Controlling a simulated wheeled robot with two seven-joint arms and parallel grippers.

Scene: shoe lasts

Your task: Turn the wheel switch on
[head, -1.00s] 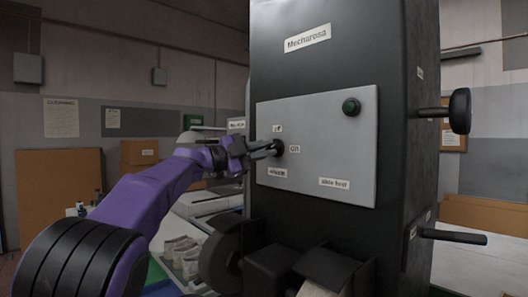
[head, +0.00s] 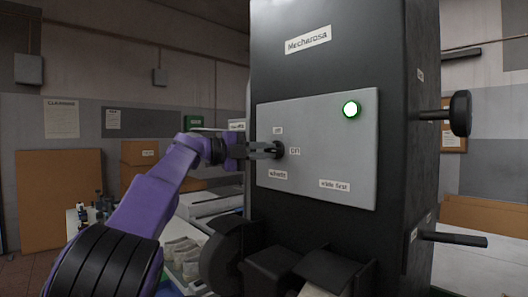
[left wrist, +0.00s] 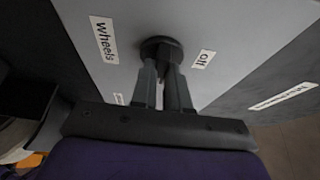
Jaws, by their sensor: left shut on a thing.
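The wheel switch (head: 279,149) is a small dark knob on the grey panel (head: 320,178) of the black machine, among labels reading "off", "on" and "wheels". My left gripper (head: 268,150) reaches it from the left and is shut on it. In the left wrist view the two fingers (left wrist: 163,90) close on the dark knob (left wrist: 161,48), between the "wheels" label (left wrist: 104,39) and the "off" label (left wrist: 203,59). My right gripper does not show.
The machine (head: 345,60) carries a black handwheel (head: 459,113) and a lever (head: 455,237) on its right side. A dark wheel (head: 222,258) sits low on its left front. Shoe lasts (head: 181,252) lie at the lower left, close under my left arm.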

